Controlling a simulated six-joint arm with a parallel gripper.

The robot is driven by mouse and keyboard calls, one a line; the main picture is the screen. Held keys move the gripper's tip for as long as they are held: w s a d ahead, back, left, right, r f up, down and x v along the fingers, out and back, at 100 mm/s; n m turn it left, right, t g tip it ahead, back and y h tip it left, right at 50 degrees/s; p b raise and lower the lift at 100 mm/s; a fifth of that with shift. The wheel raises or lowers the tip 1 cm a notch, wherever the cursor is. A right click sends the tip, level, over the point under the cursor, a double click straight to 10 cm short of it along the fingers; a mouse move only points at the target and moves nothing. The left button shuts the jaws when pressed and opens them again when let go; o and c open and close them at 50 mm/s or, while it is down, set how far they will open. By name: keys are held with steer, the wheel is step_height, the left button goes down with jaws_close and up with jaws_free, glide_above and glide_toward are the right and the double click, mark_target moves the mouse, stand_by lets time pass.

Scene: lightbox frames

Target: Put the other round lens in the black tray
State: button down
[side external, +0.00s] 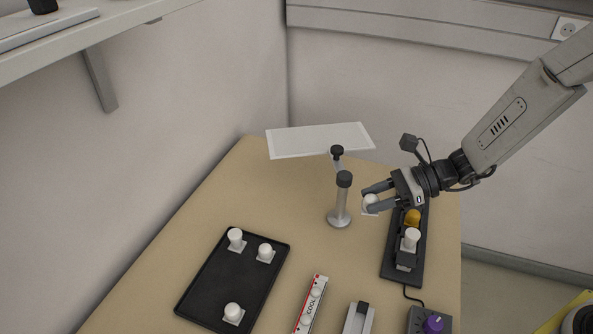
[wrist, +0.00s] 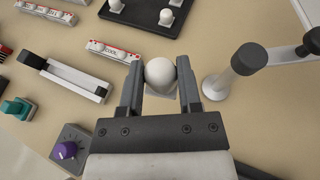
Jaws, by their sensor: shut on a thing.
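My gripper (side external: 374,198) is shut on a white round lens (side external: 370,203) with a rounded top and a thin square plate under it. The lens is held in the air near the black strip, right of the lamp post. In the wrist view the lens (wrist: 160,74) sits between the two fingers of my gripper (wrist: 159,86). The black tray (side external: 208,289) lies on the table at front left, well away from the gripper. It holds three white pieces on square plates: two near its far end (side external: 235,238) (side external: 265,252) and one near its front (side external: 233,312).
A lamp post (side external: 341,205) with a pale panel (side external: 320,139) stands between gripper and tray. The black strip (side external: 388,269) carries an orange piece (side external: 412,217) and a white piece (side external: 411,238). A labelled bar (side external: 311,305), a grey holder (side external: 358,318) and a purple-knobbed box (side external: 416,320) lie in front.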

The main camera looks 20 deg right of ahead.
steer(key=s+a+n+g, duration=0.1)
steer(key=s+a, duration=0.2)
steer(key=a, duration=0.9)
steer(key=s+a+f+n+g, duration=0.1)
steer(key=s+a, duration=0.1)
steer(key=a, duration=1)
steer(key=shift+s+f+g+y, duration=0.2)
steer(key=shift+s+g+y, duration=0.1)
steer(key=shift+s+g, duration=0.1)
steer(key=w+a+f, duration=0.2)
steer(key=w+f, duration=0.1)
steer(key=w+a+f, duration=0.2)
steer(key=w+a, duration=0.1)
steer(key=w+a+f, duration=0.3)
steer(key=w, duration=0.1)
steer(key=shift+a+f, duration=0.1)
steer(key=shift+f, duration=0.25)
steer(key=shift+w+a+f, duration=0.15)
steer(key=shift+a+f, duration=0.05)
steer(key=shift+f, duration=0.1)
